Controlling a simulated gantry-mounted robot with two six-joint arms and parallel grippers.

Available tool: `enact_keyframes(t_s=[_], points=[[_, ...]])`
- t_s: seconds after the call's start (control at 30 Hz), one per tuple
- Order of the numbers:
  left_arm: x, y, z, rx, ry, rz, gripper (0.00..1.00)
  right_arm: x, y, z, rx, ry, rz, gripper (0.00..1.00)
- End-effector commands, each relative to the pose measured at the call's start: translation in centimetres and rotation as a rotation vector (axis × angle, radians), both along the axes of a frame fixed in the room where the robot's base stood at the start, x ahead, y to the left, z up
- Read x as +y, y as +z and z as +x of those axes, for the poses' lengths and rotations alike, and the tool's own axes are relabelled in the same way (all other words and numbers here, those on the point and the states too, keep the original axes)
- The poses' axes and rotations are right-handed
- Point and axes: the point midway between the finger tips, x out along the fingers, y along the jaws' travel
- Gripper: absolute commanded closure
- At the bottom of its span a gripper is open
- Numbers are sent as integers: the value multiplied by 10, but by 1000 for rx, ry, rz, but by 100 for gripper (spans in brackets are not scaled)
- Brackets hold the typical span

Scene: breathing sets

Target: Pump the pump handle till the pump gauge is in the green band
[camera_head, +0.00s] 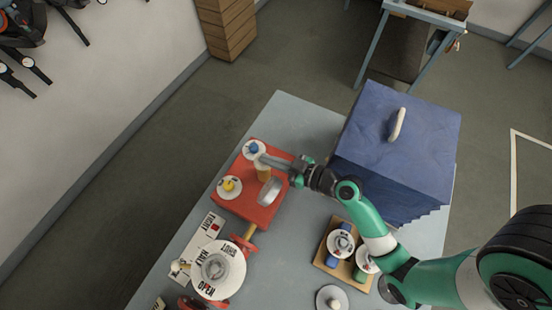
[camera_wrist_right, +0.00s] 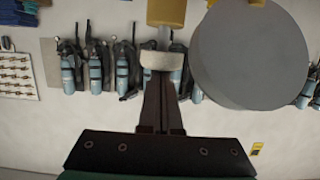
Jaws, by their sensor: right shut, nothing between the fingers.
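A red pump base (camera_head: 235,208) sits on the grey table. A brass post (camera_head: 264,173) rises from it, and a silver round housing (camera_head: 270,191), likely the gauge, stands beside it. In the right wrist view the housing is a plain grey disc (camera_wrist_right: 250,52); no dial face, needle or green band shows. My right gripper (camera_head: 268,160) is shut and empty, reaching over the base beside the post. In the wrist view its fingertips (camera_wrist_right: 161,76) meet or overlap a pale block (camera_wrist_right: 160,60) below a brass piece (camera_wrist_right: 166,12); this may be the handle. Contact is unclear. My left gripper is out of view.
White discs with a blue knob (camera_head: 254,150) and yellow knob (camera_head: 230,187) are on or beside the base. A large lettered dial (camera_head: 215,268) stands in front. A blue box (camera_head: 385,150) is right; a wooden tray (camera_head: 330,262) holds capped cylinders. The table's back left is clear.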

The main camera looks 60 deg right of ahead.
Motion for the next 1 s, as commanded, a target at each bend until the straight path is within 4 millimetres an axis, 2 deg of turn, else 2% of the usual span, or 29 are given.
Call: enact_keyframes(t_s=[0.27, 0.3, 0.47, 0.5, 0.6, 0.7, 0.83, 1.0], points=[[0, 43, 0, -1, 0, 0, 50, 5, 50, 2, 2, 15, -2, 100], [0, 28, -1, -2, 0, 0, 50, 2, 39, -11, 4, 8, 1, 100], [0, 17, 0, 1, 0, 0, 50, -3, 48, -47, 1, 5, 1, 100], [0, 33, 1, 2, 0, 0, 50, -4, 58, -56, 7, 4, 4, 100], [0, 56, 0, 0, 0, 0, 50, -6, 68, -74, 6, 8, 6, 100], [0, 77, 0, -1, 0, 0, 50, -6, 69, -79, 9, 15, 4, 100], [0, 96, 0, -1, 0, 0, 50, -7, 69, -87, 7, 15, 4, 100], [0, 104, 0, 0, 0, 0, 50, -7, 66, -92, 0, 12, 1, 100]])
